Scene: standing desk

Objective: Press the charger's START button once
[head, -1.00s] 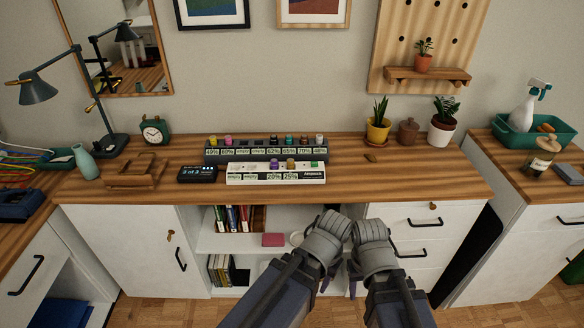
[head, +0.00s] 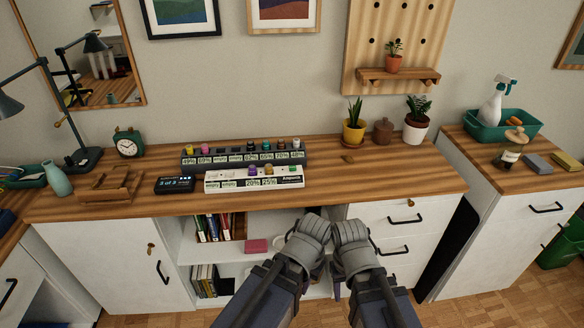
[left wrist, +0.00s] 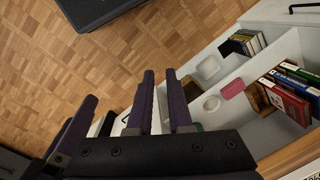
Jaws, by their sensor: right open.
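A white bar-shaped unit (head: 222,183) with several cells and percentage labels lies at the front of the desk. A small green spot (head: 294,169), perhaps a button, is at its right end; its lettering is too small to read. Behind it is a dark grey bar (head: 187,162) with more cells and labels. My right gripper (head: 338,292) hangs low in front of the cabinet, its fingers mostly hidden by the arm. My left gripper, its fingers hidden in the head view, shows in the left wrist view (left wrist: 163,80) with fingers apart and empty. Both are well below the desktop, away from the units.
A small black display (head: 174,185) reading "3 of 3" stands left of the white unit. An alarm clock (head: 128,143), a wooden stand (head: 108,187) and a vase (head: 57,180) are left. Plants (head: 354,128) stand right. The desktop (head: 380,178) right of the units is mostly clear.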

